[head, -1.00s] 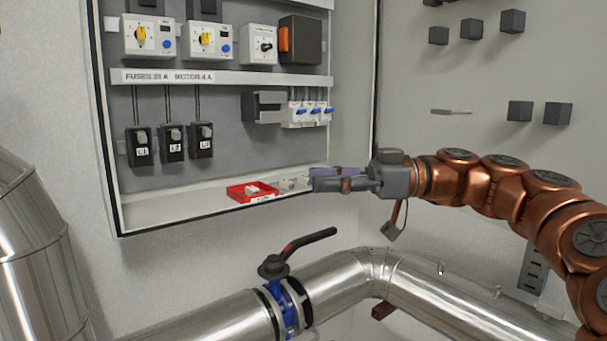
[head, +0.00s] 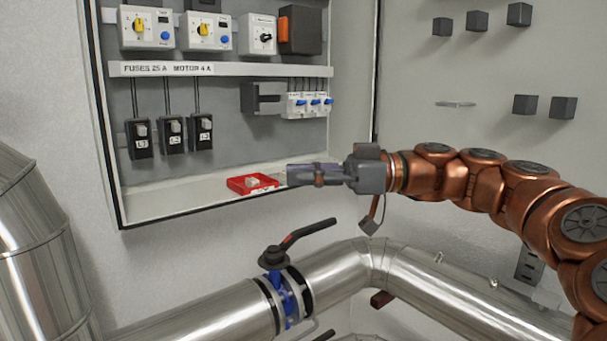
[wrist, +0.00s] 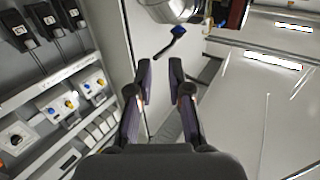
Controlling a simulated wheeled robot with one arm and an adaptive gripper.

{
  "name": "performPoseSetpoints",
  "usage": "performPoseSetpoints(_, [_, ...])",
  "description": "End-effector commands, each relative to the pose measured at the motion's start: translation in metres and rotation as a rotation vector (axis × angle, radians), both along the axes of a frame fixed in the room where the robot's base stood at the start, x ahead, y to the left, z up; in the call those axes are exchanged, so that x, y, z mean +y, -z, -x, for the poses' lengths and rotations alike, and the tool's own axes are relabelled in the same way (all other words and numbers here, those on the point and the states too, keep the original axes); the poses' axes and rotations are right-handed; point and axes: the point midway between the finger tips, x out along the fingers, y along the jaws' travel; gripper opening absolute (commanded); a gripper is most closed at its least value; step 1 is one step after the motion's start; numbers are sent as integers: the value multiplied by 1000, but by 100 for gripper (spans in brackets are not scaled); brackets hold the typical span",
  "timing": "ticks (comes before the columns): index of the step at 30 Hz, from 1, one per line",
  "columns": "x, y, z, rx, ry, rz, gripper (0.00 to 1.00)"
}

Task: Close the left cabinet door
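The open cabinet (head: 225,70) fills the upper middle of the head view, its interior exposed. I cannot make out a left door in the head view; the cabinet's left edge (head: 103,120) meets a plain wall. In the wrist view the cabinet interior (wrist: 60,75) is at the left. My gripper (head: 288,175) points left in front of the cabinet's lower right part. In the wrist view its two fingers (wrist: 159,66) stand apart with nothing between them. It touches no door that I can see.
A red tray (head: 250,184) lies on the cabinet floor just left of my gripper. Below are a silver pipe (head: 430,285) and a valve with a black and red lever (head: 308,234). A pale panel with dark blocks (head: 525,105) stands at the right.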

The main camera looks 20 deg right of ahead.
Motion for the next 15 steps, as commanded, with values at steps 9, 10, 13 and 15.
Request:
performPoseSetpoints(9, [0,0,0,0,0,0,0])
performPoseSetpoints(10, [0,0,0,0,0,0,0])
performPoseSetpoints(13, [0,0,0,0,0,0,0])
performPoseSetpoints(15, [0,0,0,0,0,0,0])
